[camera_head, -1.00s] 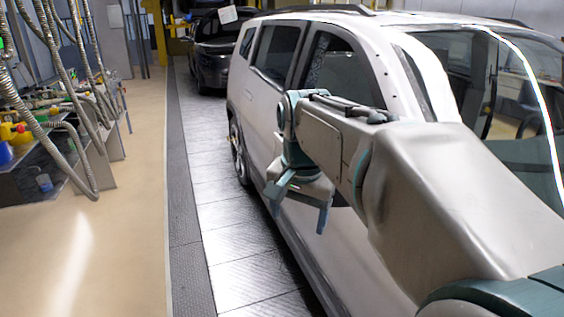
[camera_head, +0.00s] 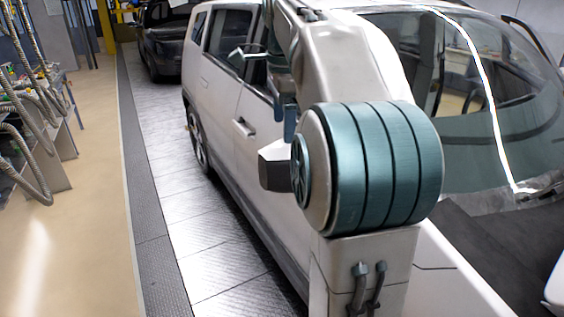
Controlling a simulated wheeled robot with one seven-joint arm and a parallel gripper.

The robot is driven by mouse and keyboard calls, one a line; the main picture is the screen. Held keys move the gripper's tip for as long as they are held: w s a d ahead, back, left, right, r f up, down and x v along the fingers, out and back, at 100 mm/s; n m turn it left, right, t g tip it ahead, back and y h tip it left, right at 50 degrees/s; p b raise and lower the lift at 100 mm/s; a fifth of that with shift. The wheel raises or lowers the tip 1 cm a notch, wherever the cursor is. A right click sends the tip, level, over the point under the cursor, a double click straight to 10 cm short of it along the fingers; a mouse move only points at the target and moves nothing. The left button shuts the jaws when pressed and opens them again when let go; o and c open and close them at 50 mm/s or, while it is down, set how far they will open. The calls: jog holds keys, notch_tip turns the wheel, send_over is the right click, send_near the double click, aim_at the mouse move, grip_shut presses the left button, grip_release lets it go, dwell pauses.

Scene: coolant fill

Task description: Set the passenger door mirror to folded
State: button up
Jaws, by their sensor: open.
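The passenger door mirror (camera_head: 274,166) appears as a dark, boxy housing on the near side of the light-coloured car (camera_head: 222,92). It seems to stick out from the door, and my arm hides its right part and its mount. I cannot tell its exact fold angle. My gripper (camera_head: 264,90) is above the mirror, in front of the side windows, with its teal fingers spread apart. It looks empty, and I see no contact with the mirror. My large teal arm joint covers the front door and the windscreen's lower corner.
A door handle (camera_head: 243,127) shows behind the mirror. A dark car (camera_head: 166,45) stands farther back. Hoses and a cluttered workbench (camera_head: 45,150) line the left wall. The floor (camera_head: 85,220) between bench and car is clear.

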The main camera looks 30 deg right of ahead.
aim_at(283, 160)
jog(key=f, duration=1)
jog(key=shift+w+d+f+b, duration=0.1)
jog(key=shift+w+f+b, duration=0.2)
jog(key=shift+w, duration=0.1)
jog(key=c, duration=1.2)
jog(key=shift+o, duration=0.2)
jog(key=shift+w, duration=0.1)
